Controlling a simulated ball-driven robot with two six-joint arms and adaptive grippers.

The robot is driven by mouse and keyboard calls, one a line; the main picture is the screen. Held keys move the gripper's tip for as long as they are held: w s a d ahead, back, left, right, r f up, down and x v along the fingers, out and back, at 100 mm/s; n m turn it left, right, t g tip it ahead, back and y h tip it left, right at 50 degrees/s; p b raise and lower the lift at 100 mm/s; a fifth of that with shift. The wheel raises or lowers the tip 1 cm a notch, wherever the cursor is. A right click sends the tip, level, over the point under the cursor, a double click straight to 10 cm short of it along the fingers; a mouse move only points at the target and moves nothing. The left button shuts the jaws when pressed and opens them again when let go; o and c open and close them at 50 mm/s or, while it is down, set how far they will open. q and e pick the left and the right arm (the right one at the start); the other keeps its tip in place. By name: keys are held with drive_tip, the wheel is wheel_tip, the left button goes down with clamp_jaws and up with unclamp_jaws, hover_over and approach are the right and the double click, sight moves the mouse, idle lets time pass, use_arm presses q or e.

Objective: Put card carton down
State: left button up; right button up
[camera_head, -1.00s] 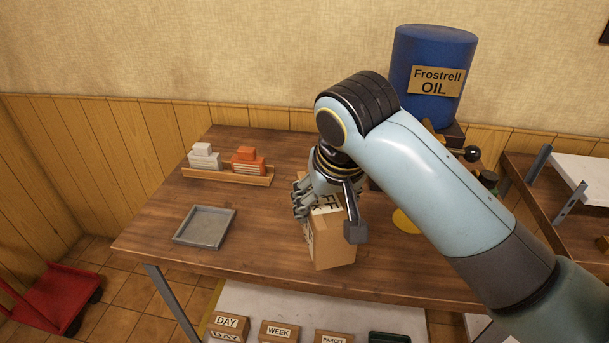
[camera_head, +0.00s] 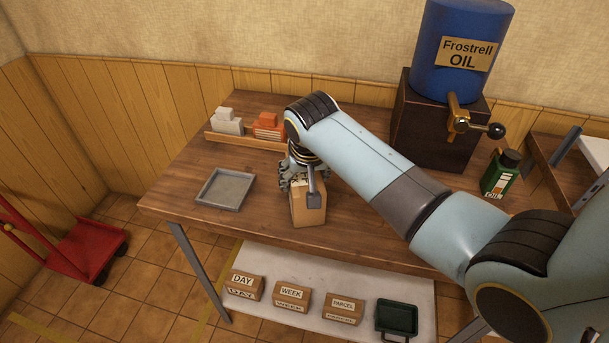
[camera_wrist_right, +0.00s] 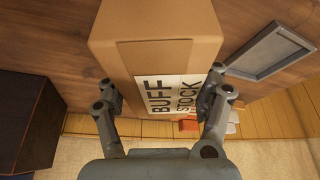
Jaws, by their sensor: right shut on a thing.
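The card carton (camera_head: 309,212) is a brown box in the head view, at the middle of the wooden bench, right of the grey tray. Its label reads BUFF STOCK in the right wrist view (camera_wrist_right: 155,30). My right gripper (camera_head: 299,183) is shut on the carton from its far end, with one finger on each side, as the right wrist view (camera_wrist_right: 160,98) shows. The carton is at or just above the bench top; whether it touches is hard to tell. My left gripper is not in view.
A grey tray (camera_head: 202,199) lies left of the carton. A blue oil drum (camera_head: 440,75) on a dark box and a green oil bottle (camera_head: 498,175) stand right. Labelled boxes sit on the lower shelf (camera_head: 262,258).

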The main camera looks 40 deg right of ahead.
drive_tip(key=shift+f, duration=0.1)
drive_tip(key=o, duration=1.8)
drive_tip(key=shift+f, duration=0.15)
drive_tip(key=v, duration=1.2)
drive_tip(key=shift+s, duration=0.1)
